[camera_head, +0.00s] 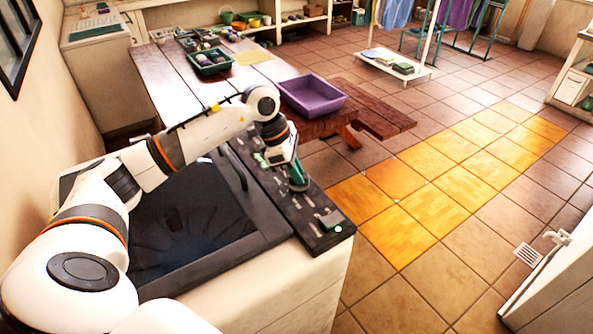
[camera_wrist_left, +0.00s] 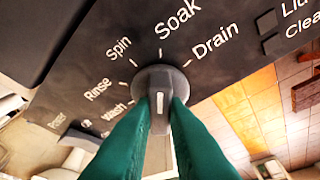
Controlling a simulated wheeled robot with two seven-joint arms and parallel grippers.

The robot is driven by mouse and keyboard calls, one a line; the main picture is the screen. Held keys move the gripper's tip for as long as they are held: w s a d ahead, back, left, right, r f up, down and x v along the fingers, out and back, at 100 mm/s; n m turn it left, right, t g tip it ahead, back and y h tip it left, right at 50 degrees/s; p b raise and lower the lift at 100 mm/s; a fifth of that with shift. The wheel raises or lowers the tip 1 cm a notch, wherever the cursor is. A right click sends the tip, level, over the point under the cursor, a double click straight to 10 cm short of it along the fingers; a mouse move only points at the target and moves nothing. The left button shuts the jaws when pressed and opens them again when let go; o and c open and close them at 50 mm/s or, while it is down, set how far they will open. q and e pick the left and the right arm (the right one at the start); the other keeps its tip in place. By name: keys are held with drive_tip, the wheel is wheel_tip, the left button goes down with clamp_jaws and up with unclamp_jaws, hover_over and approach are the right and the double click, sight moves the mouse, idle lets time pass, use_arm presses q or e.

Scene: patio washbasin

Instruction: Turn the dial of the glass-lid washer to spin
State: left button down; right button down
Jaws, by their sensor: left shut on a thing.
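The glass-lid washer (camera_head: 275,285) stands at the front left, its dark lid (camera_head: 185,225) closed. Its black control panel (camera_head: 330,238) runs along the lid's right side. In the left wrist view the grey dial (camera_wrist_left: 157,74) sits on the panel (camera_wrist_left: 95,50), among the labels Wash, Rinse, Spin, Soak and Drain. My left gripper (camera_head: 297,184) reaches down over the panel. Its green fingers are shut on the dial's grip, one on each side, in the left wrist view (camera_wrist_left: 160,112). A white mark shows on the grip; which label it points to I cannot tell. My right gripper is out of view.
A wooden table (camera_head: 180,85) with a purple basin (camera_head: 312,95) and a green tray (camera_head: 208,62) stands beyond the washer. A low white rack (camera_head: 390,70) is at the back. The tiled floor right of the washer is clear.

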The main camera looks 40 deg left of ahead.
use_arm(q)
drive_tip(key=n+t+y+b, duration=0.1)
drive_tip(key=n+b, duration=0.1)
drive_tip(key=n, duration=0.2)
drive_tip(key=shift+b, duration=0.4)
drive_tip(key=n+t+y+b, duration=0.1)
drive_tip(key=n, duration=0.2)
drive_tip(key=shift+s+d+r+b, duration=0.1)
drive_tip(key=shift+d+b, duration=0.05)
drive_tip(key=shift+b, duration=0.15)
drive_tip(key=shift+n, duration=0.3)
drive_tip(key=shift+r, duration=0.1)
drive_tip(key=c, duration=1.4)
unclamp_jaws()
drive_tip(key=shift+c, duration=0.2)
drive_tip(key=b+v, duration=0.2)
drive_tip(key=v, duration=1)
